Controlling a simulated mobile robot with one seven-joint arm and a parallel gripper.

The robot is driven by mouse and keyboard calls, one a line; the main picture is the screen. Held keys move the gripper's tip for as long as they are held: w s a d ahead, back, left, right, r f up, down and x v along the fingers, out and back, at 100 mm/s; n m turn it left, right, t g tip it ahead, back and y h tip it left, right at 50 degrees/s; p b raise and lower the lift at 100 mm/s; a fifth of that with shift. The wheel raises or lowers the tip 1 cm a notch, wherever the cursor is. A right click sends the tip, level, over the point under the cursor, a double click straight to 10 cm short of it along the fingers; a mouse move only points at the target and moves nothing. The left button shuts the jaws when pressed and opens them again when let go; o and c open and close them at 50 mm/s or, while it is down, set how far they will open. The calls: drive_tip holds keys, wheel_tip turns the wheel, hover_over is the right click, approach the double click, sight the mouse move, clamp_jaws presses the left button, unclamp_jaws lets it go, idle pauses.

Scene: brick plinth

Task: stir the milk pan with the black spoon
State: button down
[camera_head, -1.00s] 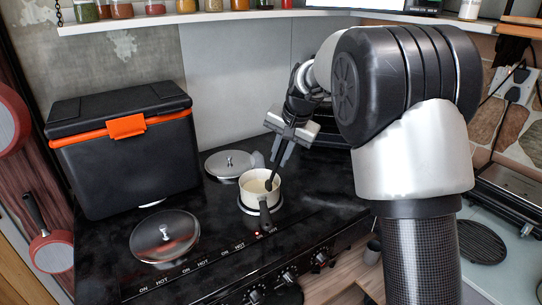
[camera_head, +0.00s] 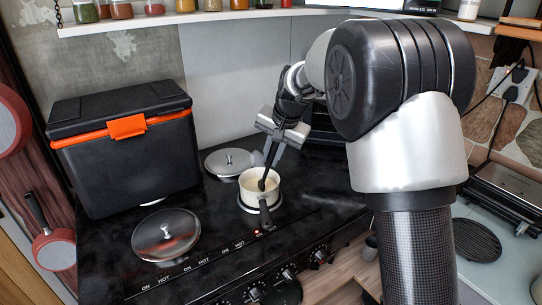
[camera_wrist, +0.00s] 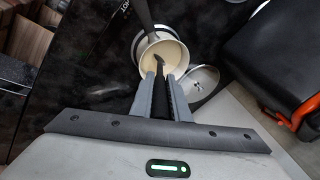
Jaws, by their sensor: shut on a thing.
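The milk pan (camera_head: 251,199) is small and cream-white with a dark handle toward the stove's front, and it stands on the black stove top. It also shows in the wrist view (camera_wrist: 142,45), with pale liquid inside. My gripper (camera_head: 272,148) is above the pan, tilted, and shut on the black spoon (camera_head: 265,173). The spoon points down, and its lower end is inside the pan, near the middle of the liquid. In the wrist view the spoon (camera_wrist: 161,72) runs out from between the two grey fingers (camera_wrist: 163,98). The spoon's very tip is hard to make out.
A steel lid (camera_head: 229,162) lies behind the pan and another round lid (camera_head: 166,236) lies at front left. A black and orange cool box (camera_head: 125,150) stands at the left. A shelf of jars (camera_head: 200,17) runs above. Stove knobs (camera_head: 288,273) line the front edge.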

drive_tip(key=shift+w+a, duration=0.15)
drive_tip(key=shift+w, duration=0.1)
wheel_tip(320, 180, up, 7)
drive_tip(key=p, duration=0.5)
drive_tip(key=shift+r+p, duration=0.1)
drive_tip(key=shift+p, duration=0.25)
drive_tip(key=shift+r, duration=0.1)
idle(0.4)
wheel_tip(320, 180, up, 5)
drive_tip(key=p, duration=0.3)
drive_tip(key=shift+p, duration=0.3)
idle(0.3)
